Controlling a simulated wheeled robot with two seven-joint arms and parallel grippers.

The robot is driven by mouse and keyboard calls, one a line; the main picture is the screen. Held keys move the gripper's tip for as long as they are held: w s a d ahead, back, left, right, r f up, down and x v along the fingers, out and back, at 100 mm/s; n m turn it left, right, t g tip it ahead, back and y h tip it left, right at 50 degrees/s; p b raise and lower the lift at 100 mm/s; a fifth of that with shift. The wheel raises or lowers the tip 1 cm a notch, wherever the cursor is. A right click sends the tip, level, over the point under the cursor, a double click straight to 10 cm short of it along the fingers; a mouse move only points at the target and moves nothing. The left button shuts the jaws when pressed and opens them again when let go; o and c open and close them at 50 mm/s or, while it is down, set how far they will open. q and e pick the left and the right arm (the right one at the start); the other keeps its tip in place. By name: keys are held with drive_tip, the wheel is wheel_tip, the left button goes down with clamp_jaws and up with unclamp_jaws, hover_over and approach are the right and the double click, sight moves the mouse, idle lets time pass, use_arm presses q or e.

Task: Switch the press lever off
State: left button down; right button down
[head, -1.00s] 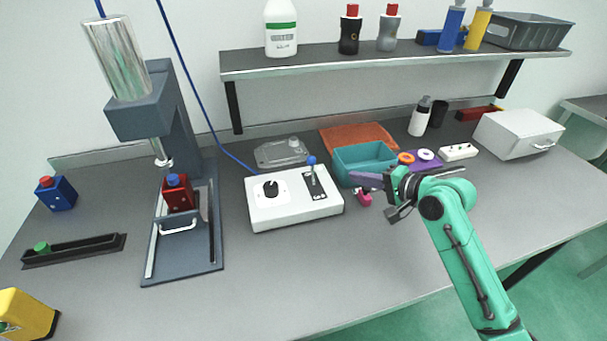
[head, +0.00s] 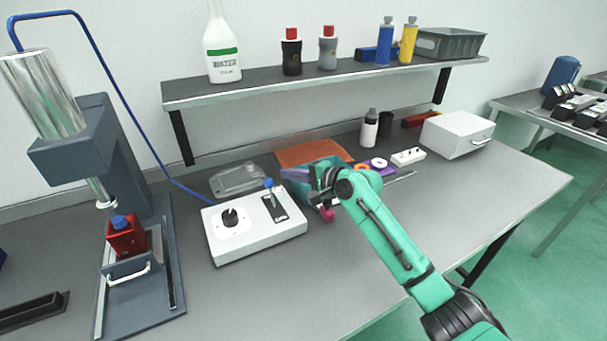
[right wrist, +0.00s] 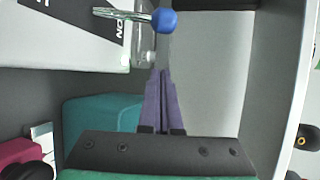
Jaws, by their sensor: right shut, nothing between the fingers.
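The press lever (head: 271,192) is a clear stem with a blue ball knob, standing on a dark plate on the white control box (head: 235,246). In the right wrist view the knob (right wrist: 165,21) lies just beyond my fingertips, with part of an "ON" label beside the stem. My right gripper (head: 286,174) has purple fingers, shut and empty, just right of the knob in the head view. In the right wrist view the shut fingers (right wrist: 162,75) point at the knob; I cannot tell whether they touch it. My left gripper is not in view.
A black dial (head: 230,217) is on the box. A shelf (head: 330,75) runs above.

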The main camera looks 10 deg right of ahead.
sight(271, 194)
drive_tip(key=shift+x, duration=0.95)
drive_tip(key=s, duration=0.1)
drive_tip(key=s+a+p, duration=0.1)
drive_tip(key=s+r+p, duration=0.1)
drive_tip(key=shift+s+a, duration=0.2)
drive_tip(key=shift+s+r+p, duration=0.1)
drive_tip(key=shift+s+p, duration=0.15)
drive_tip(key=shift+p, duration=0.05)
drive_tip(key=shift+a, duration=0.1)
drive_tip(key=shift+w, duration=0.15)
drive_tip(key=shift+s+t+y+b, duration=0.25)
drive_tip(key=shift+t+y+b, duration=0.05)
drive_tip(key=shift+b, duration=0.35)
drive_tip(key=shift+s+b, duration=0.1)
drive_tip(key=shift+b, duration=0.25)
